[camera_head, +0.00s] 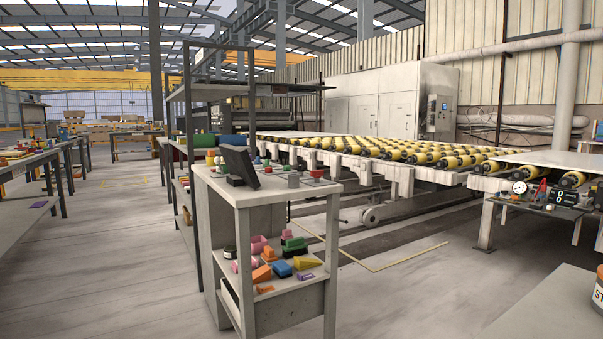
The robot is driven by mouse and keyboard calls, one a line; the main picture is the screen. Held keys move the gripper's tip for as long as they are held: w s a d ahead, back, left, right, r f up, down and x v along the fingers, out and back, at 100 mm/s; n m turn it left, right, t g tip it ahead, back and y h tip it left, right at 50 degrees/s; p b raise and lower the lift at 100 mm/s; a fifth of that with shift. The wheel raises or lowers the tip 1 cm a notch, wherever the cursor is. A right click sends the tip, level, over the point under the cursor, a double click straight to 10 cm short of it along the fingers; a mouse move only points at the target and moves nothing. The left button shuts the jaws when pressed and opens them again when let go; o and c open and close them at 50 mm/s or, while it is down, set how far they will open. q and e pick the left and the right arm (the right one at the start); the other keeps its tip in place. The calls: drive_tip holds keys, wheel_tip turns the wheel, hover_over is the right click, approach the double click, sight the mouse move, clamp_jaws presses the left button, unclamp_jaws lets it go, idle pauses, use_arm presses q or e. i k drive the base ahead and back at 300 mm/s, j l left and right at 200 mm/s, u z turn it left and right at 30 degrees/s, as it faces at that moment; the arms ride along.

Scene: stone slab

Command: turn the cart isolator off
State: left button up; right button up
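A white cart (270,192) with open shelves stands in the middle foreground. On its top are a dark tilted screen (240,165), a small grey box (293,180) and a small red part (316,173) on a flat base near the right end. Small red and green parts (257,160) sit behind the screen. Which of these is the cart isolator, and how it is set, is too small to tell. Neither of my grippers shows in this view.
Coloured blocks (282,269) lie on the cart's shelves. A roller conveyor (400,155) with yellow rollers runs behind it. Workbenches (30,165) line the left. The floor (110,270) left of the cart is clear.

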sight(317, 175)
drive_tip(key=i+j+u, duration=0.15)
drive_tip(key=i+j, duration=0.25)
drive_tip(key=j, duration=0.15)
drive_tip(key=i+j+u, duration=0.2)
drive_tip(key=i+j, duration=0.2)
